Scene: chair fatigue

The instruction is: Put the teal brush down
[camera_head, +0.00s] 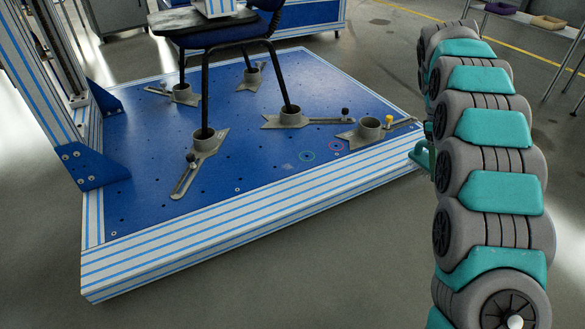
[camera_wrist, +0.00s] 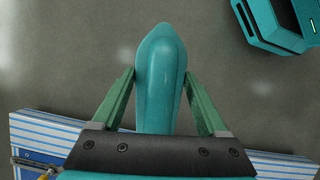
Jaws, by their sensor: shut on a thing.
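The teal brush (camera_wrist: 160,50) shows in the wrist view as a smooth, rounded, pointed teal shape. It lies between the two green fingers of my gripper (camera_wrist: 160,75), which is shut on it. The brush's rear part is hidden behind the dark gripper mount, and its bristles are not visible. Grey floor shows beneath and around it. In the head view, a small green part of my gripper (camera_head: 420,155) shows beside the platform's right corner, mostly hidden by my arm. The brush cannot be made out there.
A low blue platform (camera_head: 260,165) with striped edges fills the middle; its edge (camera_wrist: 50,135) crosses the bottom of the wrist view. A chair (camera_head: 225,37) stands on it in grey metal cups. A striped post (camera_head: 40,90) rises at left. A table with trays (camera_head: 548,22) is at upper right. Floor in front is clear.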

